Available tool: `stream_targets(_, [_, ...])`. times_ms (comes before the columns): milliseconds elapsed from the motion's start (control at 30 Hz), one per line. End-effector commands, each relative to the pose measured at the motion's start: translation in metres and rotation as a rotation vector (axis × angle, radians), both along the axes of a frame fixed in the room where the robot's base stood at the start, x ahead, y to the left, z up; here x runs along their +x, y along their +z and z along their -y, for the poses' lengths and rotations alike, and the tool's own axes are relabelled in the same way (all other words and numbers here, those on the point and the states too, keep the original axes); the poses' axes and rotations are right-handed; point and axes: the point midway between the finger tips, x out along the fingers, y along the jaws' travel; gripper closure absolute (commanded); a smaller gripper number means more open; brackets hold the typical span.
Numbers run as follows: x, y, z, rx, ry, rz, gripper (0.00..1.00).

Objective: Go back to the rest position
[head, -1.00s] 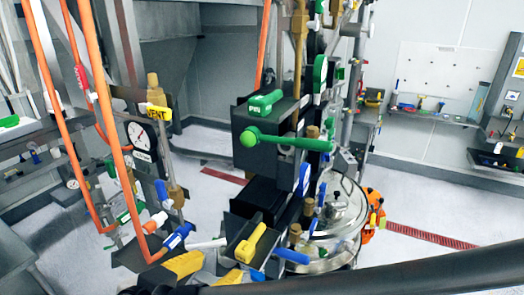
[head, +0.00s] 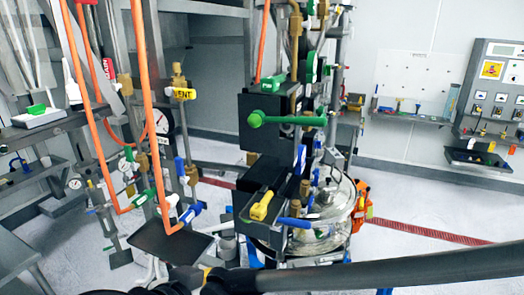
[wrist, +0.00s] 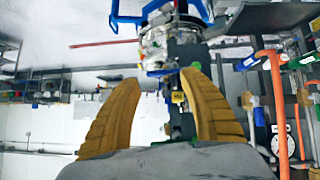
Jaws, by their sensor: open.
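My gripper (wrist: 162,78) shows in the wrist view as two ribbed yellow-tan fingers spread apart, with nothing held between them. In the head view only a small bit of yellow shows at the end of my dark arm, low in the picture. The sifter rig stands ahead, with a green lever (head: 287,119), a yellow handle (head: 262,206) and a blue handle (head: 294,222). The shiny steel vessel (head: 330,215) is to their right. In the wrist view the vessel (wrist: 160,45) lies beyond the fingertips, apart from them.
Orange hoses (head: 151,110) and a round gauge (head: 162,121) hang at the left, above a dark tray (head: 173,243). A control panel (head: 492,90) and a wall shelf (head: 412,118) are at the right. The pale floor (head: 430,212) at the right is clear.

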Motion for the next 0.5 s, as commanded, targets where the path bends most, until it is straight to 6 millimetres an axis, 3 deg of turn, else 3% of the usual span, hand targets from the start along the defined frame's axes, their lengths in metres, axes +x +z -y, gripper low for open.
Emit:
stream_targets(33, [0.005,-0.019,0.012,-0.005,0.0,-0.031,0.49])
stream_targets(267, [0.02,-0.087,0.069,-0.016,0.05,-0.205,0.49])
stream_targets(367, [0.024,-0.131,0.103,0.003,0.087,-0.291,0.49])
stream_targets(500, [0.021,-0.204,0.154,0.067,0.169,-0.382,0.49])
